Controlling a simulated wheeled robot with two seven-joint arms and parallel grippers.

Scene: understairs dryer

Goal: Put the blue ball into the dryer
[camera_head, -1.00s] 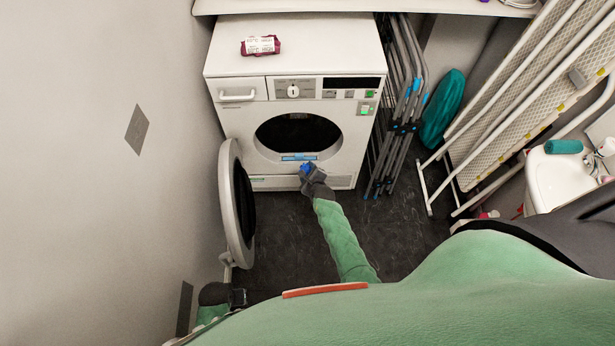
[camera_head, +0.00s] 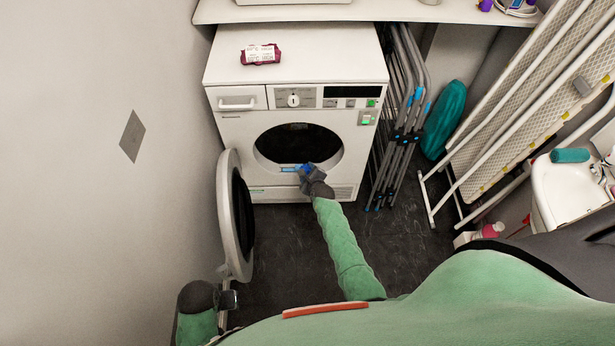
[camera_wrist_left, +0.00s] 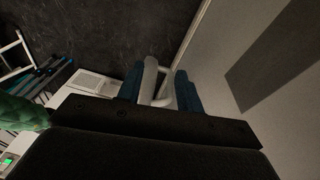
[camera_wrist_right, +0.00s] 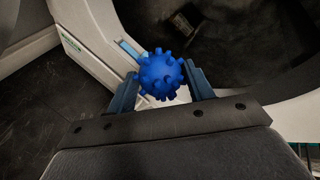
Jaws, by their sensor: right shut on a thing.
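The blue ball (camera_wrist_right: 160,73), round with short knobs, sits between the fingers of my right gripper (camera_wrist_right: 162,82), which is shut on it. In the head view my right gripper (camera_head: 306,172) is at the lower rim of the dryer's round opening. The white dryer (camera_head: 230,130) has its door (camera_head: 226,215) swung open to the left. The dark drum (camera_wrist_right: 210,35) shows beyond the ball in the right wrist view. My left gripper (camera_head: 229,299) is low, by the bottom of the door. Its fingers (camera_wrist_left: 157,88) are apart, with a white curved part showing between them.
A small dark red and white packet (camera_head: 261,54) lies on the dryer. Folded grey racks (camera_head: 400,130), a teal object (camera_head: 444,120) and a leaning ironing board (camera_head: 530,100) stand right. The wall (camera_head: 90,200) is close on the left. Dark floor (camera_head: 285,250) is clear in front.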

